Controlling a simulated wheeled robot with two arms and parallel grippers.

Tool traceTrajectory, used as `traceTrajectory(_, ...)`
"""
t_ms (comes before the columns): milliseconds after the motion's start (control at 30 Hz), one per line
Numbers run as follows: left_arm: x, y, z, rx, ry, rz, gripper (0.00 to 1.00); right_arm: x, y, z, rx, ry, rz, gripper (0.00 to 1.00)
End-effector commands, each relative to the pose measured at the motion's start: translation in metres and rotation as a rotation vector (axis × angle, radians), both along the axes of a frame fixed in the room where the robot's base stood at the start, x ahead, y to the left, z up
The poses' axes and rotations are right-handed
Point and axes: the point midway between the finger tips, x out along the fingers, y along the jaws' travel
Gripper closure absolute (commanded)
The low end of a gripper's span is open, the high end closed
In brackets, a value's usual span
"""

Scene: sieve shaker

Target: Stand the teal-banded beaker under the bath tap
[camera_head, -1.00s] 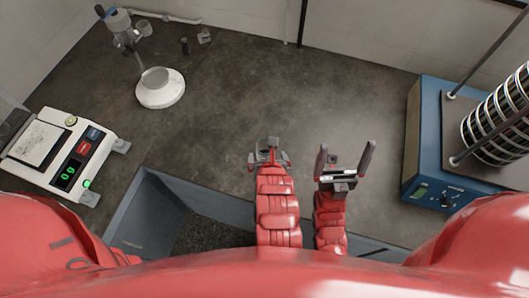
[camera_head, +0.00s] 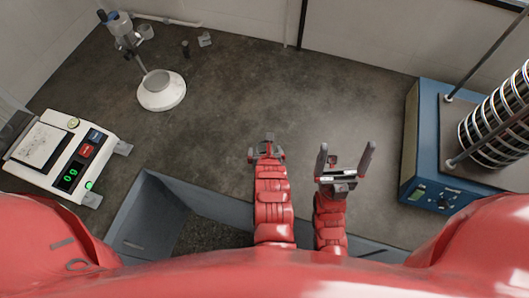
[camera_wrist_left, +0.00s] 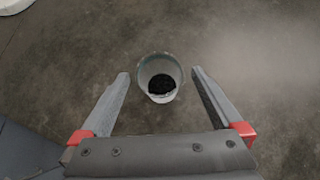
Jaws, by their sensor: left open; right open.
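In the left wrist view a small pale beaker (camera_wrist_left: 160,77) with dark grains inside stands on the dark surface, seen from above. My left gripper (camera_wrist_left: 160,80) is open, with one finger on each side of the beaker and gaps between. In the head view my left gripper (camera_head: 266,147) is at the middle and mostly hides the beaker. My right gripper (camera_head: 345,160) is open and empty to its right. A grey stand with a blue knob (camera_head: 121,30) and white round base (camera_head: 172,99) is at upper left; I cannot tell whether it is the bath tap.
A white scale with a green display (camera_head: 69,160) is at the left. A blue sieve shaker (camera_head: 421,150) with stacked sieves is at the right. A grey open bin (camera_head: 150,205) is at the front. Small items (camera_head: 205,39) lie near the back wall. The middle surface is clear.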

Motion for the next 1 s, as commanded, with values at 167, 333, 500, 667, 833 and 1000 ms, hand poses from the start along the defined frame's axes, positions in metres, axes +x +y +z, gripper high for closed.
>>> traceTrajectory(167, 0.014, 0.001, -0.013, 0.003, 0.0, -0.001, 0.0, 0.0, 0.0, 0.009, 0.0, 0.0, 0.0, 0.03)
traceTrajectory(333, 0.018, 0.002, -0.021, 0.0, 0.003, -0.001, 0.0, 0.0, 0.0, 0.01, 0.0, 0.0, 0.0, 0.03)
traceTrajectory(500, 0.018, 0.002, -0.021, 0.0, 0.003, -0.001, 0.0, 0.0, 0.0, 0.01, 0.0, 0.0, 0.0, 0.03)
traceTrajectory(667, 0.018, 0.002, -0.021, 0.0, 0.003, -0.001, 0.23, 0.0, 0.0, 0.01, 0.0, 0.0, 0.0, 0.03)
traceTrajectory(833, 0.018, 0.002, -0.021, 0.001, 0.002, 0.0, 0.54, 0.0, 0.0, 0.01, 0.0, 0.0, 0.0, 0.03)
traceTrajectory(1000, 0.018, 0.002, -0.021, 0.001, 0.002, 0.0, 0.85, 0.0, 0.0, 0.01, 0.0, 0.0, 0.0, 0.03)
